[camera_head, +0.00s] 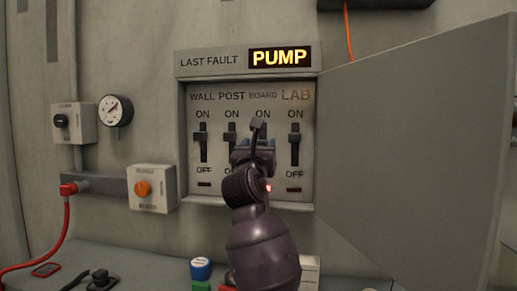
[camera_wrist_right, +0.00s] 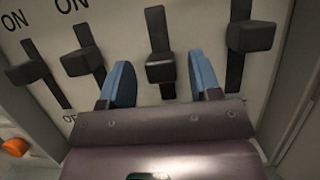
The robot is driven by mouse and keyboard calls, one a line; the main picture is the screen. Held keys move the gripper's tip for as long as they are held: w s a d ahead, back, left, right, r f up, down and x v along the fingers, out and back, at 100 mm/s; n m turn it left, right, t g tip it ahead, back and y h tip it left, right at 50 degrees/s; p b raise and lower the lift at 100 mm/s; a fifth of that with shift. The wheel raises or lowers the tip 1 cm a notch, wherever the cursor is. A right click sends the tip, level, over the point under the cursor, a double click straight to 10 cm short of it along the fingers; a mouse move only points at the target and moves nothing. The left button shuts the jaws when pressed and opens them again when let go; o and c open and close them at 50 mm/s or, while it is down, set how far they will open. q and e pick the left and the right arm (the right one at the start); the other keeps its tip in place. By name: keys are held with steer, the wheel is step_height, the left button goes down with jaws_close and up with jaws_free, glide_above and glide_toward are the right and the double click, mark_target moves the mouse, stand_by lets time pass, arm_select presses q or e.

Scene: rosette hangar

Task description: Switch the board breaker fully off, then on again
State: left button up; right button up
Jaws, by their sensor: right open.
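The grey breaker panel (camera_head: 183,120) on the wall has levers labelled WALL, POST, BOARD and LAB, each with ON above. My right gripper (camera_head: 254,146) is in front of the BOARD column and covers its lower part, including the OFF mark. In the right wrist view the board breaker lever (camera_wrist_right: 160,68) stands between the open blue fingertips of the gripper (camera_wrist_right: 160,72), with a visible gap on both sides. Its dark slot shows above and a little below the knob. My left gripper is not in view.
The post lever (camera_wrist_right: 82,62) and lab lever (camera_wrist_right: 250,36) flank the fingers closely. An open panel door (camera_head: 420,150) fills the right side. A display (camera_head: 280,57) reads PUMP. An orange knob box (camera_head: 152,189) is left of the panel. Small items lie on the bench below.

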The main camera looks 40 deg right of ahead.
steer(key=shift+w+d+r, duration=0.3)
steer(key=shift+w+d, duration=0.05)
steer(key=shift+d, duration=0.1)
jaws_close()
